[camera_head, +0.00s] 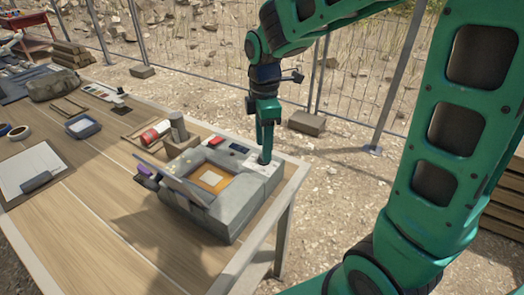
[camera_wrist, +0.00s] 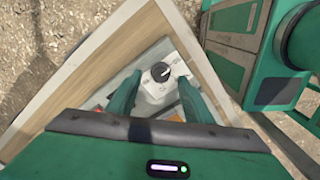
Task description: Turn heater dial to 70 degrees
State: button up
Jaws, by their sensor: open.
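The heater dial (camera_wrist: 160,72) is a round black knob with a light pointer mark, on a white panel of the grey heater box (camera_head: 223,225). In the wrist view it lies between and just beyond my gripper's two green fingers (camera_wrist: 156,92), which are apart and empty. In the head view my gripper (camera_head: 264,160) points straight down over the box's back right corner and hides the dial. I cannot tell whether the fingers touch it. The scale marks are too small to read.
The box stands near the right end of the wooden table (camera_head: 100,215). A red-and-white roll (camera_head: 154,133) and a grey cylinder (camera_head: 178,126) stand behind it. A clipboard (camera_head: 30,174) lies at the left. A wire fence (camera_head: 345,85) runs behind the table.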

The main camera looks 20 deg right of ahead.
jog(key=shift+f, duration=1.45)
jog(key=c, duration=1)
jog(key=shift+c, duration=0.2)
